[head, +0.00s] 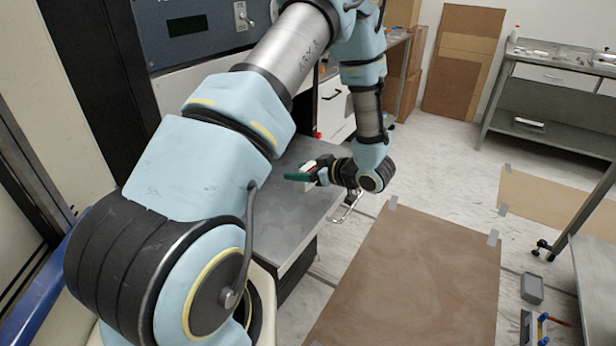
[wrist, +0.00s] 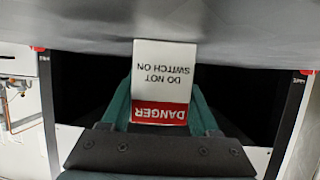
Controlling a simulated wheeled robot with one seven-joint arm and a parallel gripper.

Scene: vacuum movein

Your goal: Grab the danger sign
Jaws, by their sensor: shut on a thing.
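The danger sign (wrist: 163,82) is a small white plate with a red band, reading "DANGER DO NOT SWITCH ON" upside down in the wrist view. My gripper (wrist: 160,108) has green fingers on both sides of the sign and is shut on it. In the head view, my gripper (head: 300,175) is at the grey metal table (head: 292,215), near its right side.
A dark machine with a panel (head: 190,25) stands at the back left. Brown sheets (head: 415,275) are taped to the floor on the right. A metal bench (head: 545,135) stands at the back right. A small grey box (head: 532,288) is on the floor. Pale floor lies between.

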